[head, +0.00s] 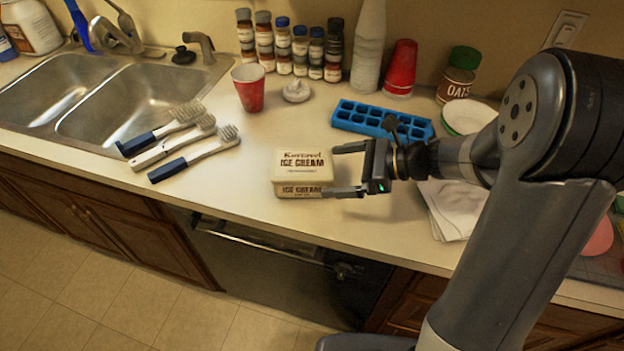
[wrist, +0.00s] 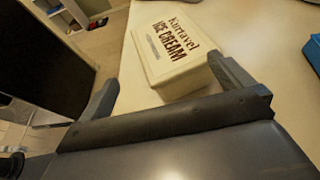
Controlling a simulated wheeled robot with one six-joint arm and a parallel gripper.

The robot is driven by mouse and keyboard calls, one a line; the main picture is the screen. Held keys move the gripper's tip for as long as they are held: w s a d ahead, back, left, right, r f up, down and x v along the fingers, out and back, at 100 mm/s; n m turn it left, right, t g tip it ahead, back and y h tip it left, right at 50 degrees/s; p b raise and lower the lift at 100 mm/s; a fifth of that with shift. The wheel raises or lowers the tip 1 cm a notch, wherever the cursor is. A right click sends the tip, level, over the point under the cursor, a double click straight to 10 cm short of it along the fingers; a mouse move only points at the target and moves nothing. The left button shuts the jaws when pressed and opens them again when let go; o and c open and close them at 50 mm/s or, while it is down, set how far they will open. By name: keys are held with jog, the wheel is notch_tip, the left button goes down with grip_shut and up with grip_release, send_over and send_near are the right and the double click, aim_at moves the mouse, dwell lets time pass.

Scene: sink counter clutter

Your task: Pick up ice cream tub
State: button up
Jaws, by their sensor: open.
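The ice cream tub (head: 301,164) is a cream-coloured box with brown lettering, standing upright near the front edge of the counter in the head view. My gripper (head: 342,170) is open at the tub's right side, its two fingers spread and pointing left. The near finger overlaps the tub's lower right front in the picture; the far finger is beyond its back right corner. In the wrist view the tub (wrist: 172,48) lies ahead of my gripper (wrist: 170,88), closer to the right finger. I cannot tell whether a finger touches it.
A blue ice tray (head: 382,120) lies behind my gripper. Several brushes (head: 195,152) lie left of the tub, beside the sink (head: 130,100). A red cup (head: 249,88) and spice jars (head: 300,50) stand behind. A white cloth (head: 455,208) lies right. Counter between brushes and tub is clear.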

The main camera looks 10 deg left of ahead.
aim_at(320, 173)
jog(key=shift+s+a+f, duration=0.1)
jog(key=shift+a, duration=0.3)
jog(key=p+x, duration=0.1)
jog(key=x, duration=0.3)
jog(key=shift+a+f, duration=0.15)
grip_shut()
dwell(0.7)
dwell(0.4)
